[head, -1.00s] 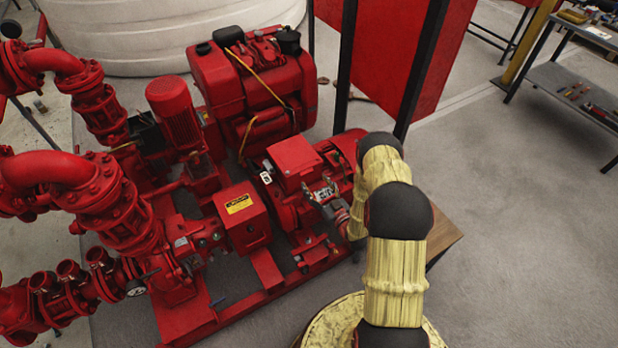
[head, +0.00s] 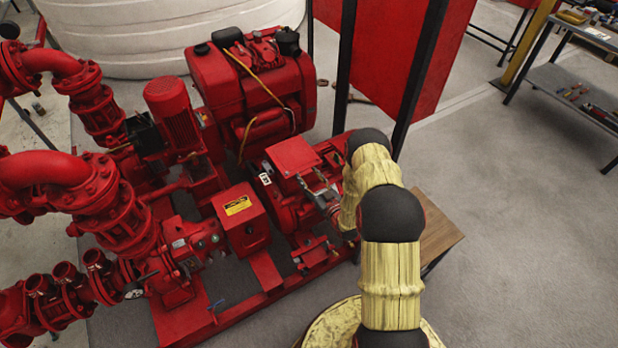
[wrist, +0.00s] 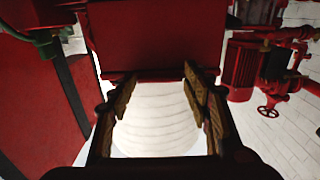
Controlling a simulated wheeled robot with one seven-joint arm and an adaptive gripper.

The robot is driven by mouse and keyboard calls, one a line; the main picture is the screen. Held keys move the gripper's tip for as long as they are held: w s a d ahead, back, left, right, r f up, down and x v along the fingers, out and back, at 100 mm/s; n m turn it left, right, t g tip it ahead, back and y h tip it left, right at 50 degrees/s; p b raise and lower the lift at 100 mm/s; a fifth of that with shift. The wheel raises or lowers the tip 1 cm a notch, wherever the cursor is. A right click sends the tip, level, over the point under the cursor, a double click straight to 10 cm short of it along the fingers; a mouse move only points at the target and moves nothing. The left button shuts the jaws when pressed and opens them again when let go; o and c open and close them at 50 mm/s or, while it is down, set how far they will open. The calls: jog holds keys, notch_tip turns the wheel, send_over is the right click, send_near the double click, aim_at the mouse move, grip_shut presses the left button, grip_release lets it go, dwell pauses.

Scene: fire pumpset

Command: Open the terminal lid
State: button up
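The terminal lid (head: 291,155) is the flat red top of the box on the red motor, and it looks closed in the head view. My gripper (head: 321,190) is at the box's right side, close to the lid's right edge; contact cannot be told. In the wrist view, a broad red face (wrist: 155,38), probably the terminal box or its lid, lies just beyond the fingertips. The two fingers of my gripper (wrist: 162,80) are apart there with nothing seen between them. My arm partly hides the motor's right end.
A red coupling guard (head: 241,217) with a yellow label stands left of the motor. A red panel (head: 385,60) on black posts rises behind my arm. A wooden-topped table (head: 436,235) is to the right. Pump pipes (head: 85,190) fill the left. Right-hand floor is open.

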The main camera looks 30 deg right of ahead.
grip_shut()
dwell(0.5)
